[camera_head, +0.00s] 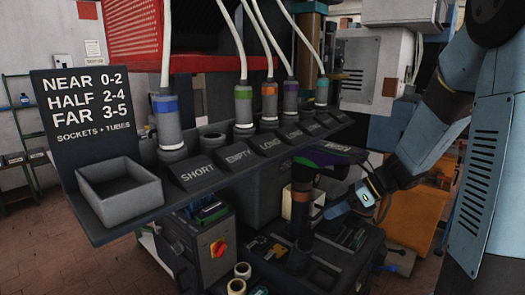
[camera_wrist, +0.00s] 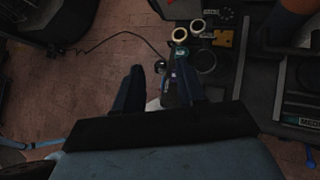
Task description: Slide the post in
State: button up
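A dark upright post (camera_head: 301,222) stands on the black machine bed in the head view, with an orange band near its top. A dark purple and green shoe-like piece (camera_head: 318,157) sits at its upper end, partly hidden by the shelf edge. My gripper (camera_head: 343,204) is just to the right of the post, its blue fingers pointing left. In the wrist view my gripper (camera_wrist: 160,78) has its two dark fingers apart. Small dark items show between and beyond them, and I cannot make out anything held. Which piece slides, and where, is unclear.
A dark shelf (camera_head: 133,215) above holds several colour-banded tubes, labels such as SHORT and EMPTY, and an open grey bin (camera_head: 120,188). Pale rings (camera_head: 240,278) and small tools lie on the bed below. A grey control box (camera_head: 203,248) with a red switch stands left.

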jog(key=s+d+r+n+t+h, duration=0.2)
jog(key=s+r+n+h, duration=0.3)
jog(key=s+r+n, duration=0.2)
jog(key=s+d+r+n+t+h, duration=0.1)
jog(key=s+r+n+h, duration=0.4)
jog(key=s+n, duration=0.6)
jog(key=shift+s+d+r+n+t, duration=0.45)
jog(key=shift+r+n, duration=0.45)
jog(key=shift+n, duration=1.8)
jog(key=shift+w, duration=0.1)
